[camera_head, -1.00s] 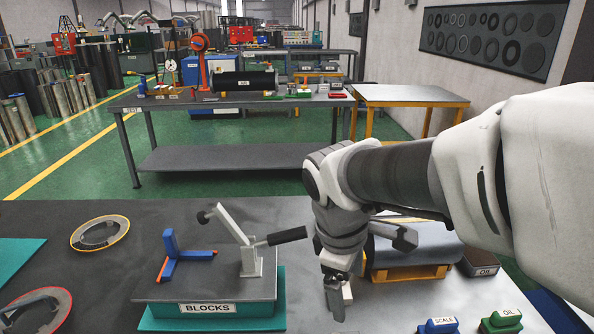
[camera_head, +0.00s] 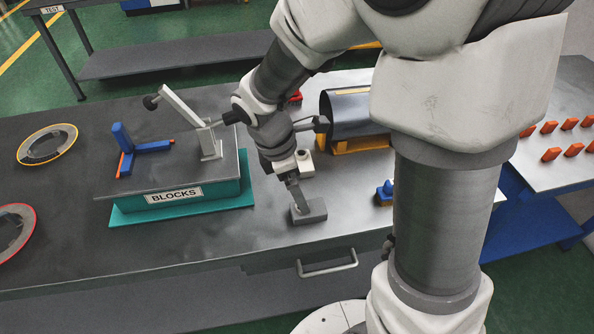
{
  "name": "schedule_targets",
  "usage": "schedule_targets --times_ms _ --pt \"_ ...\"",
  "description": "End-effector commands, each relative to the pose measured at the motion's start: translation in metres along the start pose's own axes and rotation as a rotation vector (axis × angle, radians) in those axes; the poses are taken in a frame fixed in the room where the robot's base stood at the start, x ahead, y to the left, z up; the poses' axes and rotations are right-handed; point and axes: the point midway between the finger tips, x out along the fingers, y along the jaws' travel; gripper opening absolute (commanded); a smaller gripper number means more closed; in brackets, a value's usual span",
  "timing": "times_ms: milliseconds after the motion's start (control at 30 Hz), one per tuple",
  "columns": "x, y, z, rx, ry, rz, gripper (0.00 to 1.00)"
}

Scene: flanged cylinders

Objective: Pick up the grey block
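A small grey block (camera_head: 317,212) is at the front part of the grey table, right of the box labelled BLOCKS. My gripper (camera_head: 300,207) points down at it, with the visible finger reaching the block's top and left part. The other finger is hidden or too small to make out, so I cannot tell whether the fingers are closed on the block. The block looks level and at or very near the tabletop.
The teal-and-grey BLOCKS box (camera_head: 177,194) with a blue angle piece (camera_head: 125,150) and a lever clamp (camera_head: 190,122) is to the left. A dark cylinder on a yellow cradle (camera_head: 362,144) is behind right. A blue piece (camera_head: 384,192) lies right.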

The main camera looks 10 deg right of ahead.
Motion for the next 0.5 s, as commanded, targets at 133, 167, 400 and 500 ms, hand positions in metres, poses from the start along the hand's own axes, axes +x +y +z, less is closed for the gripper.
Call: schedule_targets --times_ms 133,167,400,500 --pt "0.023 -0.001 0.000 0.000 -0.001 -0.002 0.97" --pt "0.025 0.000 0.000 0.000 -0.001 -0.002 0.97" --pt "0.045 0.001 0.000 0.000 -0.001 -0.003 0.97" --pt "0.061 0.003 0.000 0.001 0.000 -0.003 0.97"
